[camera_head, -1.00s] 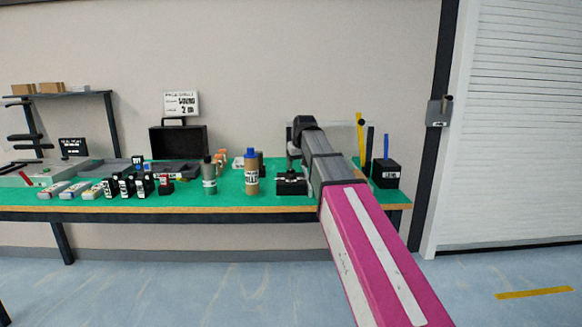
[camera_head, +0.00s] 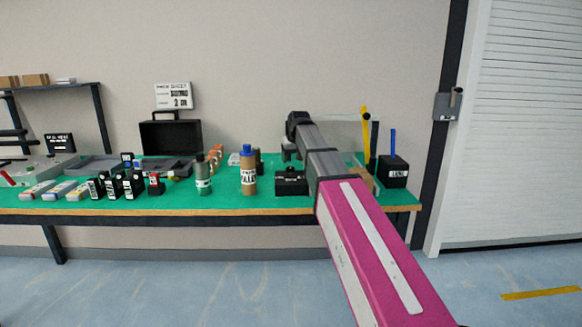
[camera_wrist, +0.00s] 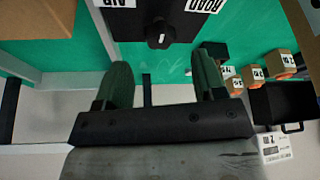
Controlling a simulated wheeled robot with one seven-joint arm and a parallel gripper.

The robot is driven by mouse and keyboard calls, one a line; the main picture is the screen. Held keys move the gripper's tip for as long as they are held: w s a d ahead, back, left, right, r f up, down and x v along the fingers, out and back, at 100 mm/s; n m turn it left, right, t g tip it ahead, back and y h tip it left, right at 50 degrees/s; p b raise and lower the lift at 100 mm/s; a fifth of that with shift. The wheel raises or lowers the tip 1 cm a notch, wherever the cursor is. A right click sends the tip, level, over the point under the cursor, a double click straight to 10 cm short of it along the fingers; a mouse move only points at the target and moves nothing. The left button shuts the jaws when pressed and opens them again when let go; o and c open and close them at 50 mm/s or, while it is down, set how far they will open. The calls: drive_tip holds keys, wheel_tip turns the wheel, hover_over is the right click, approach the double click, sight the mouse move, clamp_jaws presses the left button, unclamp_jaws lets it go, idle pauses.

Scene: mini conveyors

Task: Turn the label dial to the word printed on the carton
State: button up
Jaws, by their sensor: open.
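The label dial (camera_wrist: 160,35) is a black knob with a white mark on a dark box. "AIR" shows upside down left of it and "ROAD" tilted to its right; any other words are cut off. The dial's box appears to be the black box (camera_head: 291,182) beside my arm in the head view. My gripper (camera_wrist: 162,75) is open and empty, its two green fingers apart and the dial beyond their tips. My gripper's end also shows in the head view (camera_head: 291,150), behind the box. A brown carton (camera_head: 363,181) is mostly hidden by my arm; its word is not visible.
A black holder (camera_head: 392,173) with a blue stick stands at the right table end. Bottles, including a brown one (camera_head: 248,174), stand to the left. An open black case (camera_head: 170,140) is at the back. The green mat (camera_head: 225,201) is clear in front.

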sight(291, 168)
drive_tip(key=shift+x, duration=2.4)
drive_tip(key=c, duration=0.9)
